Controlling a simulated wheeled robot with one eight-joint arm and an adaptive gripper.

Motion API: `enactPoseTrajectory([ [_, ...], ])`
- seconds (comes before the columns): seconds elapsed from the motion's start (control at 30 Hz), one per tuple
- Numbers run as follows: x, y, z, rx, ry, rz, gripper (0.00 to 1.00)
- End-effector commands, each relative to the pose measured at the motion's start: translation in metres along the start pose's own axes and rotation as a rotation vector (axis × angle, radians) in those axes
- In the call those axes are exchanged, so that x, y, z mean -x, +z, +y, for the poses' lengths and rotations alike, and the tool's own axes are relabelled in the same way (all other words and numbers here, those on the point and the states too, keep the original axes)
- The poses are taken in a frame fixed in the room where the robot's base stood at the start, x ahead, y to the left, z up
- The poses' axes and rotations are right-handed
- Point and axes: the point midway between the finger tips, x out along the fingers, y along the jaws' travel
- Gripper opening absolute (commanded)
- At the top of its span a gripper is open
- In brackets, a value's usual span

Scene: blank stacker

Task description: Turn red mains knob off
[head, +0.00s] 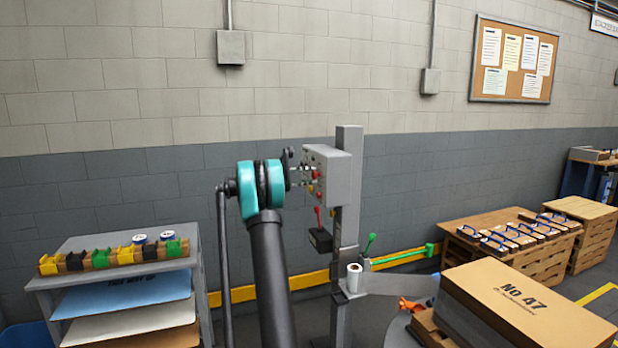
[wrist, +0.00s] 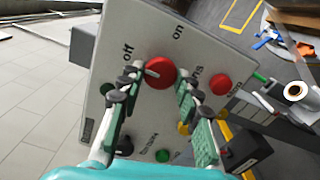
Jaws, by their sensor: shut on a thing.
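The red mains knob (wrist: 160,72) sits on the face of a grey control panel (wrist: 215,45), between the printed words "off" and "on". Its white mark shows on its left side, on the side of the "off" word. My gripper (wrist: 156,85) is at the knob in the wrist view, with one green-padded finger on each side, shut on it. In the head view my gripper (head: 299,175) reaches the front of the panel box (head: 338,170) on its grey post. The knob cannot be picked out there for sure among the small red controls.
Close to my fingers are a red button (wrist: 219,84), a yellow button (wrist: 184,128) and a green button (wrist: 162,155). Below the box is a red-handled lever (head: 318,216). A shelf cart (head: 70,247) stands left, a carton (head: 525,305) right.

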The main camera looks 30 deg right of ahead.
Motion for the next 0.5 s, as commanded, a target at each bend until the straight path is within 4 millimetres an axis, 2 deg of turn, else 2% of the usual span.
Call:
enactPoseTrajectory([
  [0.2, 0.0011, -0.0008, -0.0005, 0.0, -0.001, 0.002, 0.05],
  [0.23, 0.0011, -0.0008, -0.0005, 0.0, -0.001, 0.002, 0.35],
  [0.4, 0.0008, -0.0005, -0.0004, 0.0, -0.001, 0.001, 0.55],
  [0.5, 0.0005, -0.0003, -0.0003, 0.0, -0.001, 0.001, 0.55],
])
